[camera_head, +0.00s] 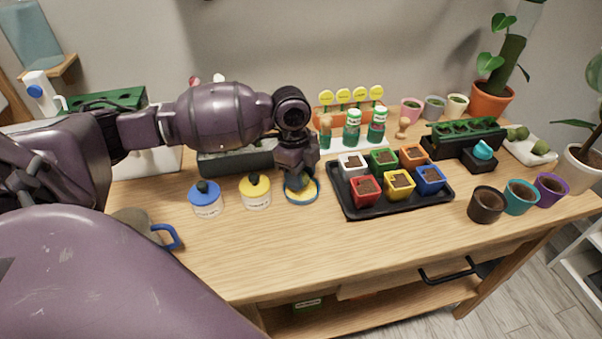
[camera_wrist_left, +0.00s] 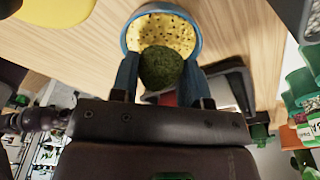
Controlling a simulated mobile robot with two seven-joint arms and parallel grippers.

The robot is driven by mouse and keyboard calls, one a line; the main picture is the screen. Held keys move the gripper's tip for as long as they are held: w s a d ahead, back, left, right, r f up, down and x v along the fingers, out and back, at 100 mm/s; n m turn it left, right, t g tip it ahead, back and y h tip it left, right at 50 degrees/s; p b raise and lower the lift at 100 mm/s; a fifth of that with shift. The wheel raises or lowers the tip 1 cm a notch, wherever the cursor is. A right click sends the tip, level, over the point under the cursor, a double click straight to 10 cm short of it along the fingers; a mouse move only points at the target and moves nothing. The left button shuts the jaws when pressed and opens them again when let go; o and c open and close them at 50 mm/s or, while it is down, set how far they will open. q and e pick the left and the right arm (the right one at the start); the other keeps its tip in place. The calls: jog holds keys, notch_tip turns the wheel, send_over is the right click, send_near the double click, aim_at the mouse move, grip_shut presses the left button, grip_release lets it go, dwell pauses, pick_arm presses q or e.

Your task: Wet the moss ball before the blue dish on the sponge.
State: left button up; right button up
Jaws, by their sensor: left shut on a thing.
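My left gripper (camera_head: 299,178) is over the blue dish (camera_head: 314,194) and hides part of it in the head view. The dish holds a yellow sponge (camera_head: 301,195). In the left wrist view the gripper (camera_wrist_left: 165,78) is shut on a dark green moss ball (camera_wrist_left: 162,68), with one finger on each side. Beyond the ball are the dark-speckled yellow sponge (camera_wrist_left: 172,28) and the dish's blue rim (camera_wrist_left: 197,40). The ball overlaps the sponge in that view; I cannot tell whether they touch. My right gripper is not in view.
A black tray (camera_head: 400,207) of colored pots stands just right of the dish. Blue-lidded (camera_head: 206,199) and yellow-lidded (camera_head: 256,191) jars stand left. A white tray (camera_head: 542,157) with green balls is at far right. The front middle of the table is clear.

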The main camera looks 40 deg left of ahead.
aim_at(304, 173)
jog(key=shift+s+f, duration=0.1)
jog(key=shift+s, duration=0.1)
pick_arm(q)
jog(key=shift+f, duration=0.55)
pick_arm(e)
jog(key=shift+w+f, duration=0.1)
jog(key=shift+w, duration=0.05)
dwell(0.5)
pick_arm(q)
jog(key=shift+f, duration=0.15)
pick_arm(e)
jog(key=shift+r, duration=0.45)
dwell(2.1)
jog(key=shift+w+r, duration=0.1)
pick_arm(q)
jog(key=shift+r+p, duration=1.45)
jog(key=shift+r, duration=0.3)
jog(key=shift+r+p, duration=1.75)
jog(key=shift+r, duration=0.15)
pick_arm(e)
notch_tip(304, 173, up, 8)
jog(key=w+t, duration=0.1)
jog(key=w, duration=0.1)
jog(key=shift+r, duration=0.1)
